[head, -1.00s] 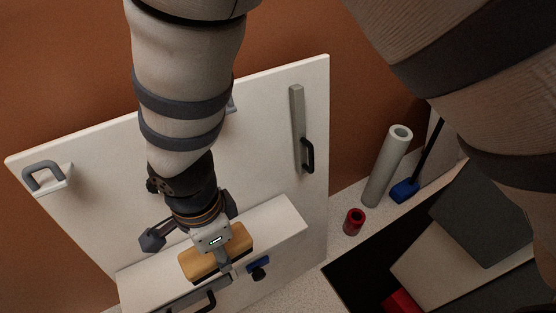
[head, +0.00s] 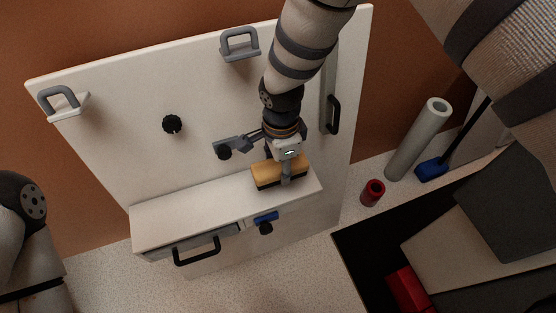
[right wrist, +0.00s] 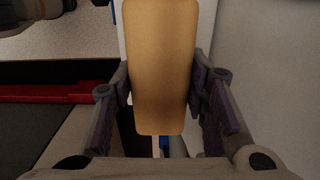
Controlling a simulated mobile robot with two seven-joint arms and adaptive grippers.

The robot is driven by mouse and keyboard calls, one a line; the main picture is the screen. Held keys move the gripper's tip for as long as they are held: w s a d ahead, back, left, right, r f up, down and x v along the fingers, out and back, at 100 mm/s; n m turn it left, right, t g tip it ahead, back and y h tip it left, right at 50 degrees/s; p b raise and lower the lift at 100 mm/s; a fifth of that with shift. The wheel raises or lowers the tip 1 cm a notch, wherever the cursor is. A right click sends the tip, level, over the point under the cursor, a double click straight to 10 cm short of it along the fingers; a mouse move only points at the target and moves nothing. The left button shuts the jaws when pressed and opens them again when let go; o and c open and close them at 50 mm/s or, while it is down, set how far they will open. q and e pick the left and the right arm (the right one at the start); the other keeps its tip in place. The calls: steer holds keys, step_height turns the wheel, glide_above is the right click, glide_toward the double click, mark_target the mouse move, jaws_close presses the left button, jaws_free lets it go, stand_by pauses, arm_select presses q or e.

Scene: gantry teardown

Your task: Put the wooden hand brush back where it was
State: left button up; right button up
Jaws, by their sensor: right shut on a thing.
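The wooden hand brush (head: 280,171) has a yellow-tan wooden block and a dark underside. It is at the right end of the white ledge (head: 190,212) on the white panel. My right gripper (head: 286,177) is shut on it from above. In the right wrist view the brush (right wrist: 160,65) lies between the two fingers (right wrist: 160,88). I cannot tell whether its underside touches the ledge or hovers just over it. Part of my left arm shows at the lower left of the head view; its gripper is out of view.
The panel has grey handles (head: 240,44), a dark knob (head: 172,124) and a black-handled vertical bar (head: 333,114). A drawer handle (head: 197,251) and blue latch (head: 265,218) are at the ledge front. A red cup (head: 372,192) and pale tube (head: 418,138) stand to the right.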

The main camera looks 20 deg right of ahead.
steer(key=f, duration=0.3)
steer(key=shift+w+d+f+b, duration=0.15)
steer(key=shift+d+f+b, duration=0.05)
steer(key=shift+b, duration=0.1)
steer(key=shift+f, duration=0.2)
steer(key=o, duration=1.1)
